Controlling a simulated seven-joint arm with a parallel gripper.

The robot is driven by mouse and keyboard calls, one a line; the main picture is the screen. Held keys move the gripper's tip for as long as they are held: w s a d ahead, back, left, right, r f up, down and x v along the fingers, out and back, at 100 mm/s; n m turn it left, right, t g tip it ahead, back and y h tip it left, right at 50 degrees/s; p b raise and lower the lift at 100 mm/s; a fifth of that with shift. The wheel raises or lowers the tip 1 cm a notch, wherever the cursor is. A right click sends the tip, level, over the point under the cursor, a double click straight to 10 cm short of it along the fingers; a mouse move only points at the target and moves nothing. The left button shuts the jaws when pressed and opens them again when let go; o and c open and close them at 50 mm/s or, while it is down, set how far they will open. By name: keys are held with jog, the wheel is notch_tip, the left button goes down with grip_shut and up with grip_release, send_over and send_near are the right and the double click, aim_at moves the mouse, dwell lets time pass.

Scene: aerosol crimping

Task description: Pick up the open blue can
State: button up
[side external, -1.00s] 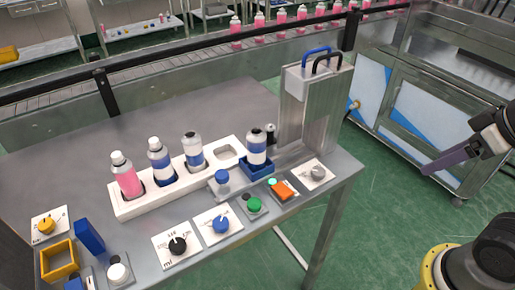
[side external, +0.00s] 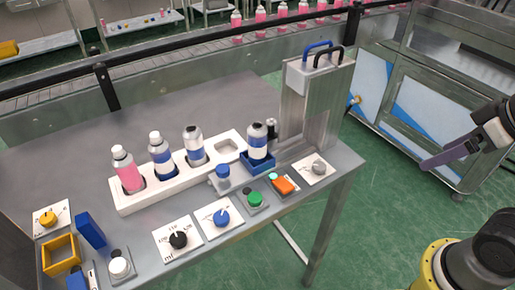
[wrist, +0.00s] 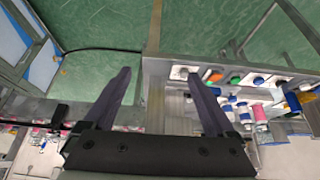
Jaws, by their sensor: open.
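Two cans with blue bands and bare grey tops show in the side view. One (side external: 194,148) stands upright in the white rack (side external: 130,209). The other (side external: 258,143) stands upright in a blue holder (side external: 259,163) beside the metal press. I cannot tell which of them is open. My gripper is at the right edge of the side view, off the table and far from both cans; one purple finger (side external: 448,155) shows there. In the wrist view my gripper (wrist: 158,74) is open with nothing between its fingers. The cans are small and crowded at the right there.
A white-capped blue can (side external: 160,152) and a pink can (side external: 128,173) share the rack, whose right slot (side external: 227,148) is empty. The tall metal press (side external: 307,100) stands between my gripper and the cans. Knobs and buttons line the table's front. A conveyor rail (side external: 190,87) runs behind.

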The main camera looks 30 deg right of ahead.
notch_tip(320, 180, up, 13)
jog(key=n+g+y, duration=0.2)
jog(key=n, duration=0.5)
send_over(262, 131)
jog(key=s+d, duration=0.2)
jog(key=s, duration=0.1)
notch_tip(262, 131, down, 11)
jog(key=x, duration=0.9)
jog(key=shift+w+a+r, duration=0.1)
jog(key=shift+w+a, duration=0.05)
jog(key=shift+a, duration=0.1)
jog(key=shift+y, duration=0.3)
jog(key=shift+w+d+x, duration=0.1)
jog(key=shift+w+x, duration=0.05)
jog(key=shift+x, duration=1.2)
jog(key=shift+w+d+x, duration=0.1)
jog(key=shift+w+x, duration=0.1)
jog(key=shift+x, duration=1.15)
jog(key=shift+r, duration=0.1)
